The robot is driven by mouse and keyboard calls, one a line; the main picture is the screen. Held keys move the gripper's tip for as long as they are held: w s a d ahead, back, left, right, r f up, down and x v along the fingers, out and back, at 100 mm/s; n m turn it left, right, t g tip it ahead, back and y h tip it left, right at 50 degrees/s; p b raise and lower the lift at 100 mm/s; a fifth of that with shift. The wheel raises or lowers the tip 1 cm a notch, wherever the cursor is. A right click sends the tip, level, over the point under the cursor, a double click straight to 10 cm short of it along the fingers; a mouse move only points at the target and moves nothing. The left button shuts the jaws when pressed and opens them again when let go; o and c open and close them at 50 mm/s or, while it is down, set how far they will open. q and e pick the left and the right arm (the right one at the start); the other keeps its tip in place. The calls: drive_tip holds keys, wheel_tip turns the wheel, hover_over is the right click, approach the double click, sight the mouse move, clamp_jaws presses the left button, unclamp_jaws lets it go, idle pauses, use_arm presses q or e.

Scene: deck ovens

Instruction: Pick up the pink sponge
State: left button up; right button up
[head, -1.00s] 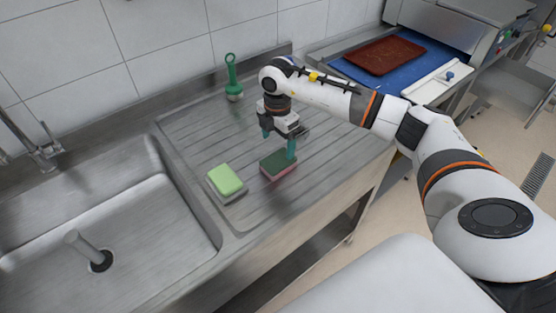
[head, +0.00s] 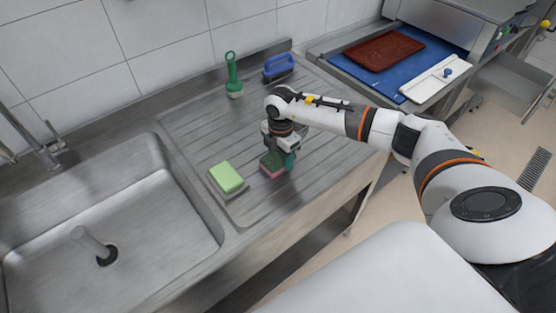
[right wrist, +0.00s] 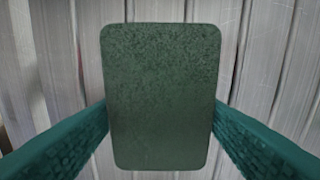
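The pink sponge (head: 271,172) has a dark green scouring top and lies on the ribbed steel drainboard. My right gripper (head: 279,161) is down around it from above. In the right wrist view, the green top of the sponge (right wrist: 160,95) fills the middle. One teal finger of my right gripper (right wrist: 160,118) meets each long side, with no gap showing, so it looks shut on the sponge. The sponge shows no clear lift off the board. In the head view, the gripper partly hides the sponge's far side. My left gripper is not in view.
A light green sponge (head: 227,176) sits in a small tray (head: 240,190) to the left. A green-handled brush (head: 232,75) and a blue brush (head: 279,67) stand at the back. The sink (head: 150,240) is at left. The drainboard's middle is clear.

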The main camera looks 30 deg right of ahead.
sight(280, 156)
drive_tip(key=c, duration=0.5)
drive_tip(key=shift+o, duration=0.2)
wheel_tip(280, 156, up, 9)
drive_tip(key=b, duration=0.2)
drive_tip(key=shift+b, duration=0.3)
drive_tip(key=shift+r, duration=0.55)
drive_tip(key=o, duration=0.4)
drive_tip(key=shift+c, duration=0.2)
drive_tip(key=c, duration=0.3)
